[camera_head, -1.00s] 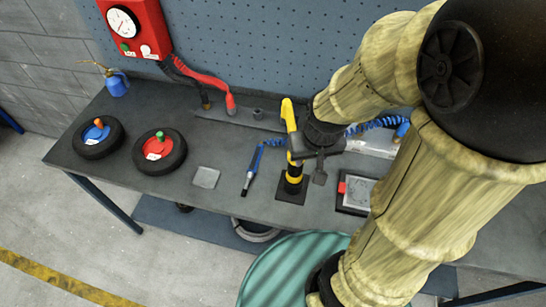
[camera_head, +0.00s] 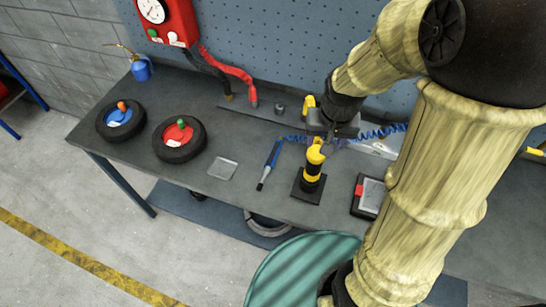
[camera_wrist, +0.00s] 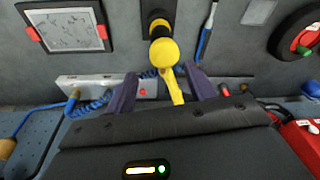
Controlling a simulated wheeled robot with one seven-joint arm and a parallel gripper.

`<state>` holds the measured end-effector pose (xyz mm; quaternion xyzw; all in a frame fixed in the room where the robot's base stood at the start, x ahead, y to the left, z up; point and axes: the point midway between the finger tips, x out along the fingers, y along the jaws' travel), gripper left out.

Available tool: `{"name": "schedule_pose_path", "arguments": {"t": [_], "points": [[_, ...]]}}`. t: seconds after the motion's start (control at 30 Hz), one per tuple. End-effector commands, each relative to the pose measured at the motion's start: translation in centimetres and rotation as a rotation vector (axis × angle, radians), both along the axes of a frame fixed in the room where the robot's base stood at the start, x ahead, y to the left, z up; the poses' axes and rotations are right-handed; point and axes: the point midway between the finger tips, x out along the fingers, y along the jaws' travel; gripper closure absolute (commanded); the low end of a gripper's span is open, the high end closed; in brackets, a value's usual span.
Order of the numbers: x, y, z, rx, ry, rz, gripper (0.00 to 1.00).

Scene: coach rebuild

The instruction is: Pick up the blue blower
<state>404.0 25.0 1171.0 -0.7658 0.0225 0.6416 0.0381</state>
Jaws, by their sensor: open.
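The blue blower (camera_head: 271,160) looks like a slim blue pen-shaped tool with a dark tip. It lies on the grey bench left of a yellow-and-black post (camera_head: 313,168), and a blue coiled hose (camera_head: 375,136) runs near its upper end. In the wrist view the blower (camera_wrist: 207,32) is at the top, right of the post. My gripper (camera_wrist: 162,90) is open, with its two dark fingers apart. The post's yellow arm shows between the fingers in that view; I cannot tell whether they touch. The blower is outside the fingers.
Two wheels, one with a blue centre (camera_head: 121,120) and one red (camera_head: 180,138), lie at the left. A grey square plate (camera_head: 222,168) lies near the blower. A framed pad (camera_head: 370,195) is right of the post. A red gauge box (camera_head: 168,20) hangs behind.

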Motion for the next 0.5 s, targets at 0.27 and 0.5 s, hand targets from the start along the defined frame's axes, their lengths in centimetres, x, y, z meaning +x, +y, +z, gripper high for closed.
{"name": "schedule_pose_path", "arguments": {"t": [0.27,0.5], "points": [[9.0,6.8,-4.4,0.020,0.108,-0.143,0.45],[13.0,11.8,-8.0,0.011,0.170,-0.245,0.45]]}}
